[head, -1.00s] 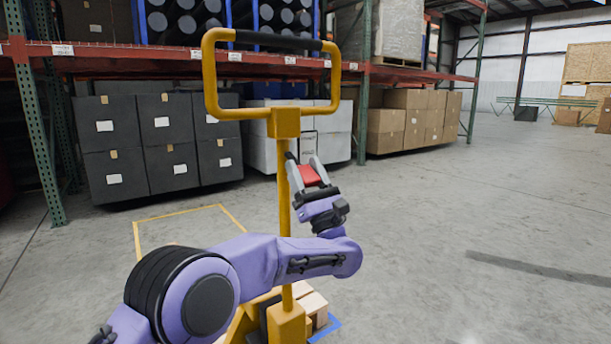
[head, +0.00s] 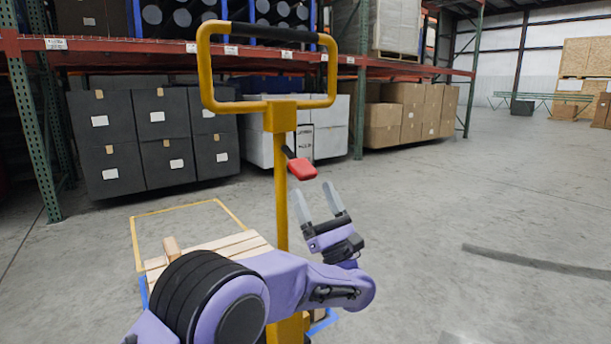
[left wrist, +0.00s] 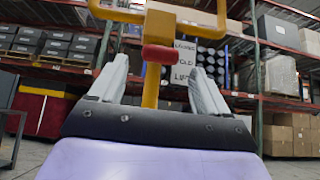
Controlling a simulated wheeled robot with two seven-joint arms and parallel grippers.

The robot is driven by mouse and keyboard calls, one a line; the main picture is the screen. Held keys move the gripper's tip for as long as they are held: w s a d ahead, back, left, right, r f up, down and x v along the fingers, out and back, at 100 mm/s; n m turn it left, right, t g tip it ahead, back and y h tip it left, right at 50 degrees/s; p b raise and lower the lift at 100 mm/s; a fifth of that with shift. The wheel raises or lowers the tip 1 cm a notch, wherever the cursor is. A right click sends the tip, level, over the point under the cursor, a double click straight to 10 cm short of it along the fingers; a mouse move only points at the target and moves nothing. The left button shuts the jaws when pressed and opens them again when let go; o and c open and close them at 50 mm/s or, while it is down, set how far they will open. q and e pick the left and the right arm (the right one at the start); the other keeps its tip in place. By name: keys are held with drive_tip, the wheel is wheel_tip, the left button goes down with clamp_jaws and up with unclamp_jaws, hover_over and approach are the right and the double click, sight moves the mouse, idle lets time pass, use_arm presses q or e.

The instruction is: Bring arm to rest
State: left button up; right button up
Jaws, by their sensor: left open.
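My left gripper (head: 318,204) is open and empty in the head view, below and slightly right of the red lever grip (head: 302,168). The grip sticks out from the yellow post of the lift handle (head: 281,120) and is apart from the fingers. In the left wrist view, the two grey fingers (left wrist: 155,88) stand wide apart. The red grip (left wrist: 159,54) shows beyond and between them, in front of the yellow post. My left arm crosses the lower middle of the head view, bent at the elbow. My right gripper is not in view.
A wooden pallet (head: 232,244) lies behind my arm at the post's left, partly hidden. A yellow floor outline (head: 135,240) surrounds that spot. Dark boxes (head: 105,150) and brown cartons (head: 400,115) sit under the racks. The floor to the right is clear.

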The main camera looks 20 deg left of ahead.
use_arm(q)
drive_tip(key=v, duration=0.2)
drive_tip(key=shift+s+d+f, duration=0.1)
drive_tip(key=shift+d+f, duration=0.05)
drive_tip(key=shift+f, duration=0.1)
